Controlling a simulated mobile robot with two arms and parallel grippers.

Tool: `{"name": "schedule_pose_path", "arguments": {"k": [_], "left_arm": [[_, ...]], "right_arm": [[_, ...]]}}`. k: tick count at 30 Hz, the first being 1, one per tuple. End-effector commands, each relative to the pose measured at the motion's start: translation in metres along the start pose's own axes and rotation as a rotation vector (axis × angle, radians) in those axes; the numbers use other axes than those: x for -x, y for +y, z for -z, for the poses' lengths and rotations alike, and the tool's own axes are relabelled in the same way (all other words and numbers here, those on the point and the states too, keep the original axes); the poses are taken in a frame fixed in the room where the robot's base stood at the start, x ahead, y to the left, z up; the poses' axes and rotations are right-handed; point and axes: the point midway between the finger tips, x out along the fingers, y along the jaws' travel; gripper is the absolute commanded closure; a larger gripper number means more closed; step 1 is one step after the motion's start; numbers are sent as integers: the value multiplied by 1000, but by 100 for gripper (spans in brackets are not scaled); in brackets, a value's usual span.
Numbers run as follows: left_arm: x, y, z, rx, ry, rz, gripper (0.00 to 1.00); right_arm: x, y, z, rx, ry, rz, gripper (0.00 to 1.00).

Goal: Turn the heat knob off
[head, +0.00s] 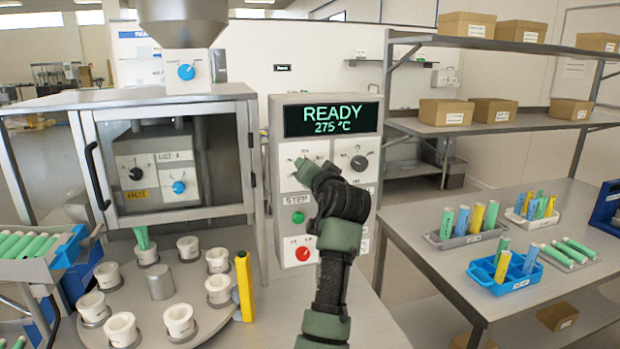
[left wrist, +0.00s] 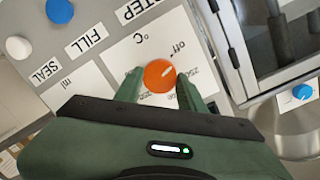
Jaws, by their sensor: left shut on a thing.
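The heat knob is a round orange knob (left wrist: 159,76) on a white dial marked °C, with "off" and numbers around it, in the left wrist view. A short pale line shows on its face; I cannot tell exactly which mark it points at. My left gripper (left wrist: 158,88) has its green fingers on either side of the knob and is shut on it. In the head view my left gripper (head: 305,172) covers the upper left dial of the control panel (head: 281,150), hiding the knob. The display (head: 332,119) reads READY 275 °C. My right gripper is not in view.
A glass-doored cabinet (head: 250,104) stands left.

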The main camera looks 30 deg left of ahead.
Motion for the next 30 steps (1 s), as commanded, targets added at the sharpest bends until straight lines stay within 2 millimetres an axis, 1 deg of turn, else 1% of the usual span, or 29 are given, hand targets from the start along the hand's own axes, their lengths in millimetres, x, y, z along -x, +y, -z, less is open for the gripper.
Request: {"name": "schedule_pose_path", "arguments": {"k": [1,3,12,29,30], "left_arm": [[0,3,-2,34,1,-5,100],[0,2,-2,76,5,-7,100],[0,1,-2,190,12,-12,100],[0,0,-1,218,14,-13,100],[0,0,-1,218,14,-13,52]], "right_arm": [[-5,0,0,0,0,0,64],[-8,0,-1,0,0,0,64],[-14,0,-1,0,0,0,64],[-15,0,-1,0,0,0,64],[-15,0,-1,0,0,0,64]]}}
